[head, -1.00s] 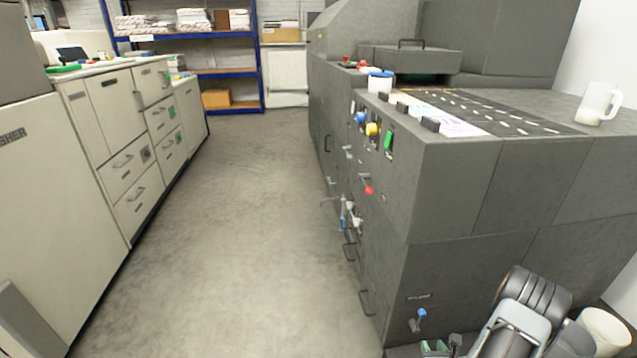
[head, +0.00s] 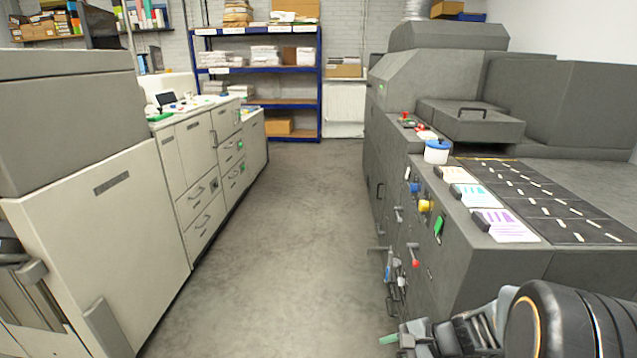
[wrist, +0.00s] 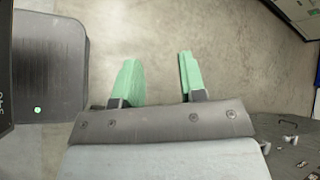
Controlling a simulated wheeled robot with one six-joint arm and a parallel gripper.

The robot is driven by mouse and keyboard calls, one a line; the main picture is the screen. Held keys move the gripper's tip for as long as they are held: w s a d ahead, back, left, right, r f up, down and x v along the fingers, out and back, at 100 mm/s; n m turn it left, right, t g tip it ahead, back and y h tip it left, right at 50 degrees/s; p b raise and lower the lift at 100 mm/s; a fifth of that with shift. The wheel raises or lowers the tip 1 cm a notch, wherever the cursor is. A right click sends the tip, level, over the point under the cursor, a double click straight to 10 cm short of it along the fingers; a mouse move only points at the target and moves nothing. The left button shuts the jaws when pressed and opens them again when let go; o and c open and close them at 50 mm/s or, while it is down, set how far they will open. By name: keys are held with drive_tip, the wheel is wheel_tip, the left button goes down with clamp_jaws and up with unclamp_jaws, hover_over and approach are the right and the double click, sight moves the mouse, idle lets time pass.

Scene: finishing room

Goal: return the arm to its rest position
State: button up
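My gripper (wrist: 158,78) points at bare floor in the wrist view. Its two green fingers stand apart with nothing between them. In the head view my gripper (head: 394,338) shows at the bottom edge, partly cut off, with a green fingertip pointing left. My folded arm fills the lower right corner of the head view, in front of the grey machine (head: 480,262).
The grey machine lines the right side, with levers and knobs on its aisle face and a blue-lidded white tub (head: 437,152) on top. Pale cabinets (head: 190,178) line the left. The floor aisle (head: 275,240) between is clear to the blue shelf (head: 258,102).

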drive_tip(key=s+r+n+h+p, duration=0.3)
drive_tip(key=r+n+h+p, duration=0.2)
drive_tip(key=r, duration=0.6)
drive_tip(key=s+r+n+h+p, duration=0.3)
drive_tip(key=r+n+p, duration=0.3)
drive_tip(key=r, duration=0.6)
drive_tip(key=shift+s+n+t+h, duration=0.3)
drive_tip(key=shift+s+n+h, duration=0.1)
drive_tip(key=shift+n+h, duration=0.55)
